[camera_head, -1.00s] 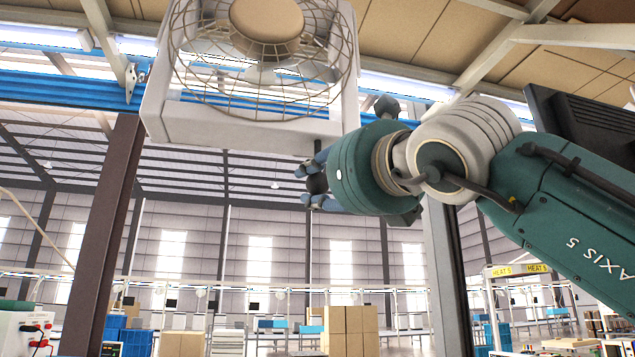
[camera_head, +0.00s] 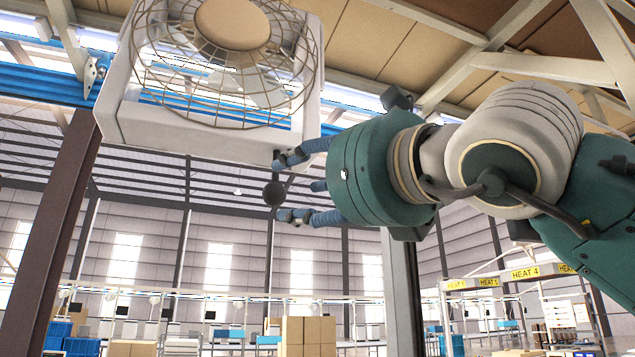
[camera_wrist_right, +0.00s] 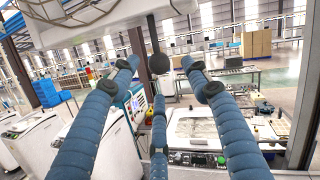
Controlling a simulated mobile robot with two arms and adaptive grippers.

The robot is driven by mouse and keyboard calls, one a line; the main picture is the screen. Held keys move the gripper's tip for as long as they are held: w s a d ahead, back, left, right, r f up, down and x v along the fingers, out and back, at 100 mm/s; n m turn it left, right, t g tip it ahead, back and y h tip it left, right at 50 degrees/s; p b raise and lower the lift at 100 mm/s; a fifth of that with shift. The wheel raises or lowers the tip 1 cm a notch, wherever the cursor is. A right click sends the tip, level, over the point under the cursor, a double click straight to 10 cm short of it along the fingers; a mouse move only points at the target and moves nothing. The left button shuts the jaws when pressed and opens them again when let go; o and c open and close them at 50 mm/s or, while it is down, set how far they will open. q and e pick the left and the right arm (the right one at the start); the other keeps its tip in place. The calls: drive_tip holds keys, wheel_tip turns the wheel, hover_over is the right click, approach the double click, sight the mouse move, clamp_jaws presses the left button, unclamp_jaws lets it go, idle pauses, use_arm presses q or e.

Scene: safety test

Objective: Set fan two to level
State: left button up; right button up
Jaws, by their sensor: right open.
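The fan (camera_head: 228,70) is a white square housing with a round wire guard, high at the upper left of the head view. A dark round ball (camera_head: 274,193) hangs below the housing's lower right corner; in the wrist view the ball (camera_wrist_right: 159,63) sits at the end of a dark rod. My right gripper (camera_head: 288,187) has blue segmented fingers spread open, pointing left at the ball. In the wrist view the ball lies between and beyond the fingertips; I cannot tell whether any finger touches it. My left gripper is not in view. No fan number is readable.
A brown steel post (camera_head: 62,215) rises at the left, and a grey post (camera_head: 402,290) stands behind my right arm. Cardboard boxes (camera_head: 308,335) and blue crates (camera_head: 80,345) are far below. The wrist view shows white machines (camera_wrist_right: 100,150) and a bench below.

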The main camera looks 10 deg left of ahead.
drive_tip(key=v, duration=0.4)
idle(0.5)
